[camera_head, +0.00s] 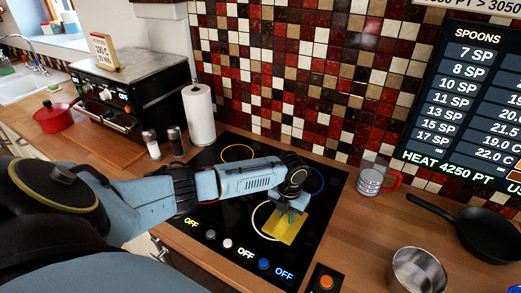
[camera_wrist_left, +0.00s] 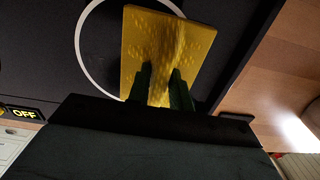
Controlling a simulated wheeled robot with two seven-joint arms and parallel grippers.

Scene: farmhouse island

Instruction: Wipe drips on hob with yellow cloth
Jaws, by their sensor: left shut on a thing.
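The yellow cloth (camera_head: 290,229) lies against the black hob (camera_head: 215,205), over the right part of the white ring at the front right. My left gripper (camera_head: 289,208) is above it with its fingers pointing down, shut on the cloth. In the left wrist view the cloth (camera_wrist_left: 165,45) is pinched up between the two fingers (camera_wrist_left: 166,85) and spreads out flat beyond them. No drips can be made out on the visible hob; the cloth and my arm hide part of it. My right gripper is not in view.
A measuring cup (camera_head: 370,178) with a red handle stands right of the hob. A steel pot (camera_head: 418,270) and black pan (camera_head: 490,232) are further right. A paper roll (camera_head: 199,115) and two shakers (camera_head: 152,145) stand behind left. Knobs (camera_head: 263,264) line the hob's front.

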